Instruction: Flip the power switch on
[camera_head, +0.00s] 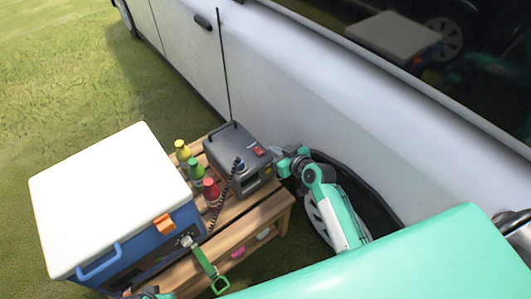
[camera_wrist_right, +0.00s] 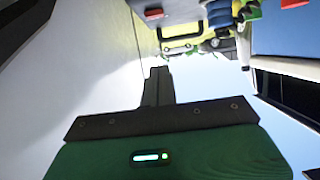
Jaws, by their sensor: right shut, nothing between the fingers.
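A dark grey power box (camera_head: 238,158) with a carry handle stands on the wooden slatted table (camera_head: 262,215). Its red switch (camera_head: 259,151) is on the upper right of the box; I cannot tell which way it is set. My right gripper (camera_head: 281,166) is shut and empty, just right of the box; I cannot tell whether it touches. In the right wrist view its closed fingers (camera_wrist_right: 157,85) point towards the box, and the red switch (camera_wrist_right: 154,14) is beyond them at the top. A small teal and dark part at the bottom edge may be my left arm.
A blue cooler with a white lid (camera_head: 110,190) stands left. Yellow (camera_head: 182,150), green (camera_head: 196,169) and red (camera_head: 211,190) bottles stand between cooler and box. A coiled dark cord hangs before the box. A white vehicle (camera_head: 290,95) stands close behind. Grass lies open at left.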

